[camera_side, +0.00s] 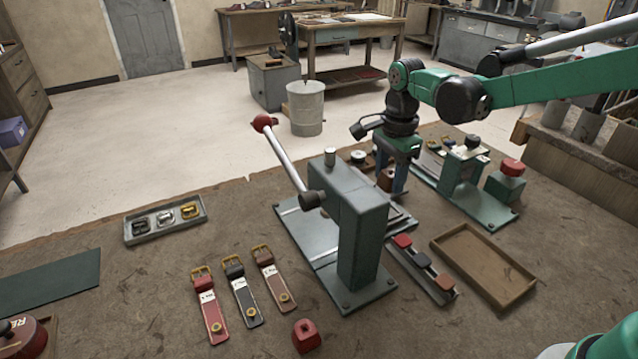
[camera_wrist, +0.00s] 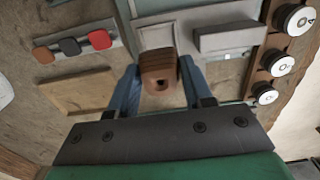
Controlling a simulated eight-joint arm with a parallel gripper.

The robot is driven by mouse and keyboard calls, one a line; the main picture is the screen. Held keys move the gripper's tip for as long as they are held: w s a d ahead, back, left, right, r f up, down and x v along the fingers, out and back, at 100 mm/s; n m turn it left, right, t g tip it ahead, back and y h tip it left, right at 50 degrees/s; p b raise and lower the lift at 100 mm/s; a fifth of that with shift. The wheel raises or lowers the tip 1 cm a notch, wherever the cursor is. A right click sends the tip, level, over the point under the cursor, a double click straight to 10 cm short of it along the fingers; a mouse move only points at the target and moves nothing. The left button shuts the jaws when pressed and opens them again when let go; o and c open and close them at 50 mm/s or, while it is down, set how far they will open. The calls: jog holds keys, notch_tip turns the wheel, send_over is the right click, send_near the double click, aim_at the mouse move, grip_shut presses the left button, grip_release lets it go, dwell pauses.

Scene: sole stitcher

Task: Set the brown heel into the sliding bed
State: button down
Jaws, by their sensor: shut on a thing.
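The brown heel (camera_wrist: 158,72) looks like a stacked block with a dark hole, and sits between the two blue fingers of my gripper (camera_wrist: 162,90) in the wrist view. My gripper is shut on it. In the side view my gripper (camera_side: 393,184) points down behind the grey press (camera_side: 362,225), with the brown heel (camera_side: 385,180) just showing between the fingers. In the wrist view, what looks like the sliding bed (camera_wrist: 157,36) is a pale square recess beyond the heel. The heel overlaps its near edge in the picture; I cannot tell whether they touch.
The press lever (camera_side: 285,158) with its red knob rises to the left. A rack (camera_side: 420,270) with red, black and brown pieces and an empty wooden tray (camera_side: 484,265) lie right of the press. A green-based machine (camera_side: 465,185) stands behind. Straps (camera_side: 243,292) lie in front.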

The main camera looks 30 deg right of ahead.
jog(key=shift+f, duration=0.1)
jog(key=shift+f, duration=2.35)
jog(key=shift+f, duration=0.45)
jog(key=c, duration=0.6)
grip_release()
jog(key=shift+c, duration=0.2)
jog(key=shift+r, duration=5.55)
